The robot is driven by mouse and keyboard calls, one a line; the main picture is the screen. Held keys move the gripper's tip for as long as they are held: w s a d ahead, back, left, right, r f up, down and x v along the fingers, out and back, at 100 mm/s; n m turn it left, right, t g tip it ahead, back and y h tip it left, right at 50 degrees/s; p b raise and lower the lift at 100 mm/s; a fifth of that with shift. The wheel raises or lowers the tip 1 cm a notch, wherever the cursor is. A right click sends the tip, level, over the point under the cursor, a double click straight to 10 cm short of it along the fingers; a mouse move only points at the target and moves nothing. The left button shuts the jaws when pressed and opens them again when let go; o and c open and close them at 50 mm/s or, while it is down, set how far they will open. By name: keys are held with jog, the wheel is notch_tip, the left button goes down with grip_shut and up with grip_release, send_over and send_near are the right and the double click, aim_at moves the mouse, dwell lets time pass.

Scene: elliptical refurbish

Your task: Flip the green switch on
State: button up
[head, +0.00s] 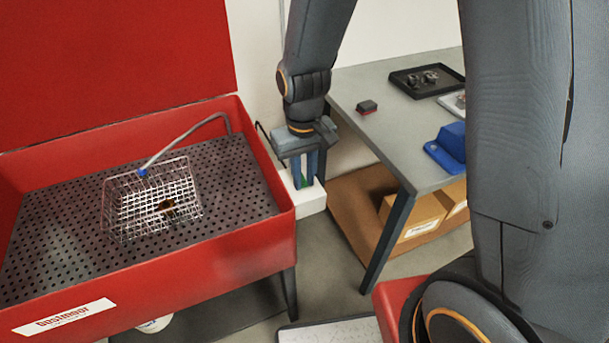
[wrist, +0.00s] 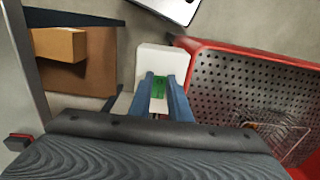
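The green switch (wrist: 159,88) sits on a white box (wrist: 161,61) beside the red wash basin. In the head view a little of the green switch (head: 306,182) shows low between my fingers, above the white box (head: 312,201). My gripper (head: 309,184) points down over the box with its two blue fingers apart. In the wrist view my gripper (wrist: 160,78) has a finger on each side of the switch. I cannot tell whether the fingers touch it. The switch's position, on or off, is not clear.
The red basin (head: 190,269) holds a wire basket (head: 150,203) and a hose. A grey table (head: 388,124) at the right bears a black tray (head: 404,88), a blue object (head: 449,147) and a small red-black block (head: 367,107). Cardboard boxes (head: 412,219) are below it.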

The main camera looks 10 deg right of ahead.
grip_shut()
jog(key=shift+w+a+r+g+p, duration=0.15)
jog(key=shift+w+g+p, duration=0.1)
jog(key=shift+g+p, duration=0.35)
jog(key=shift+w+g+h+p, duration=0.3)
jog(key=shift+g+h+p, duration=0.25)
jog(key=shift+g, duration=0.45)
jog(key=o, duration=0.6)
grip_release()
jog(key=shift+o, duration=0.2)
jog(key=b+v, duration=0.2)
jog(key=v, duration=0.5)
jog(key=shift+r, duration=0.4)
